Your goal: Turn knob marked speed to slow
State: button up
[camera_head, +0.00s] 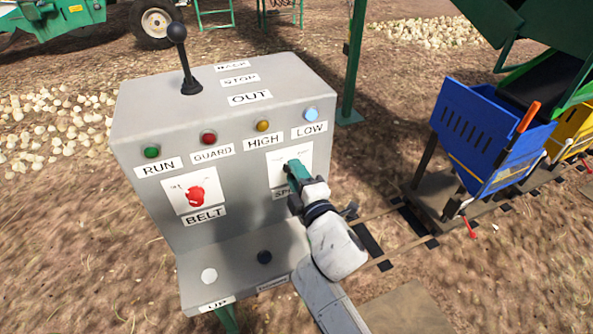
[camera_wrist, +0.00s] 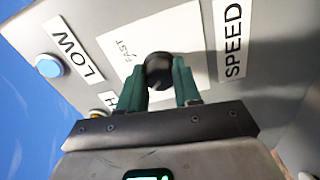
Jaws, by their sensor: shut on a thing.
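The speed knob is a round black knob (camera_wrist: 158,70) on a white plate (camera_wrist: 150,35) beside the SPEED label (camera_wrist: 232,40) in the wrist view. A FAST mark shows on the plate; the slow mark is not visible to me. My gripper (camera_wrist: 160,80) has its green fingers on both sides of the knob, shut on it. In the head view my gripper (camera_head: 295,170) reaches the plate (camera_head: 290,160) under the HIGH and LOW labels and hides the knob and part of the SPEED label (camera_head: 279,194). Which way the knob points cannot be told.
The grey control box (camera_head: 230,225) also carries a red BELT knob (camera_head: 195,196), several coloured lamps, lower buttons and a black lever (camera_head: 183,60) on top. A blue crate (camera_head: 490,130) stands on a rail cart at right. Onions lie on the ground behind.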

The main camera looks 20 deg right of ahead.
jog(key=shift+a+n, duration=0.1)
jog(key=shift+n, duration=0.6)
jog(key=shift+f, duration=0.1)
jog(key=o, duration=1.1)
jog(key=shift+c, duration=0.2)
jog(key=shift+s, duration=0.1)
jog(key=s, duration=1)
jog(key=shift+s, duration=0.3)
